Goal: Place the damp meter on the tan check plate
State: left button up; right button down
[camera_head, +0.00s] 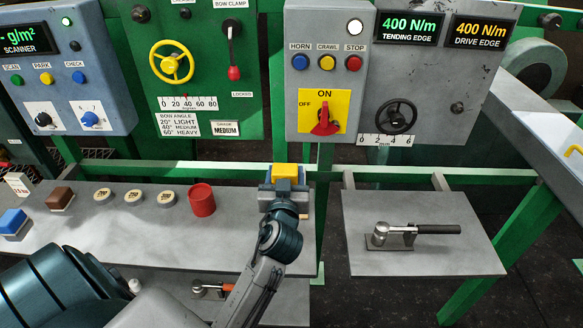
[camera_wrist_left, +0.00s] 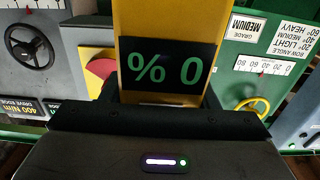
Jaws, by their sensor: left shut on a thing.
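The damp meter (camera_head: 287,170) is a yellow block held upright in my left gripper (camera_head: 284,184), over the right end of the grey shelf. Whether the meter touches anything below cannot be told. My right gripper is out of view.
On the grey shelf (camera_head: 235,225) stand a red cup (camera_head: 201,200), several round labelled discs (camera_head: 134,196), a brown block (camera_head: 60,198) and a blue block (camera_head: 13,222). A separate grey shelf (camera_head: 440,255) at right holds a metal tool (camera_head: 410,233). Control panels stand behind.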

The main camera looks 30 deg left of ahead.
pick_arm(q)
jog(key=w+a+f+p, duration=0.2)
jog(key=w+f, duration=0.2)
jog(key=w, duration=0.2)
jog(key=shift+w+a, duration=0.3)
jog(key=shift+a, duration=0.05)
jog(key=shift+f, duration=0.15)
jog(key=shift+f+b, duration=0.15)
jog(key=shift+b, duration=0.15)
jog(key=o, duration=1.2)
